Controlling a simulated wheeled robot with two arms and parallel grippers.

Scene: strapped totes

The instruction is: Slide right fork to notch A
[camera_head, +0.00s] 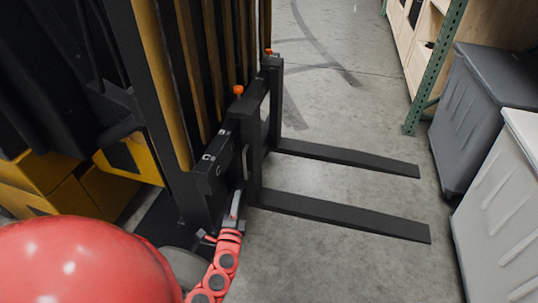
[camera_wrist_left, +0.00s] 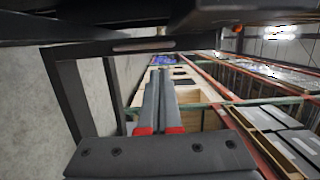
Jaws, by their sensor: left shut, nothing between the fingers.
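The forklift has two black forks that point right in the head view. The near fork (camera_head: 345,215) and the far fork (camera_head: 350,155) lie low over the floor, roughly parallel. Their upright shanks hang on a black carriage bar (camera_head: 205,180) with white letters; a C is legible, the others are unclear. Orange-topped pins (camera_head: 238,90) stand at the top of the shanks. My left gripper (camera_head: 236,200) is beside the near fork's shank, at the near end of the carriage; whether it touches is unclear. In the left wrist view its fingers (camera_wrist_left: 160,78) are together and empty. My right gripper is out of view.
The forklift mast (camera_head: 150,80) and yellow body (camera_head: 130,158) are at left. A dark grey tote (camera_head: 470,115) and a light grey tote (camera_head: 505,215) stand at right, beyond the fork tips. A green rack post (camera_head: 435,70) is behind. Floor between the forks is clear.

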